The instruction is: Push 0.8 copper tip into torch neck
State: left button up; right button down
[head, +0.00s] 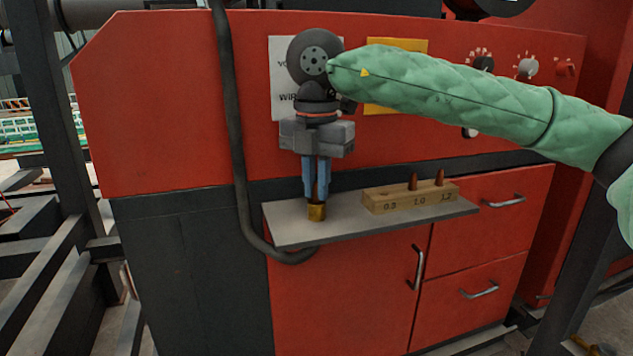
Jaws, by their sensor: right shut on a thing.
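My right gripper (316,182) points straight down over the left part of the grey shelf, its blue fingers shut. The thing between the fingers is hidden by them; I cannot make out the copper tip there. A short brass-coloured cylinder, seemingly the torch neck (316,212), stands at the shelf directly under the fingertips. The fingertips reach its top; I cannot tell whether they touch it. To the right, a wooden tip block (400,200) has copper tips above the 1.0 and 1.2 labels, and none above its leftmost label. My left gripper is out of view.
The grey shelf (345,222) juts from a red cabinet (350,300) with handles below. A thick dark cable (236,150) hangs left of my gripper and curves under the shelf. Knobs (527,66) sit on the panel at right. Bare shelf lies between neck and block.

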aim_at(316, 182)
jog(key=shift+f, duration=0.15)
jog(key=c, duration=1.4)
grip_release()
notch_tip(316, 182, up, 8)
jog(key=shift+f+b, duration=0.1)
jog(key=shift+b, duration=0.5)
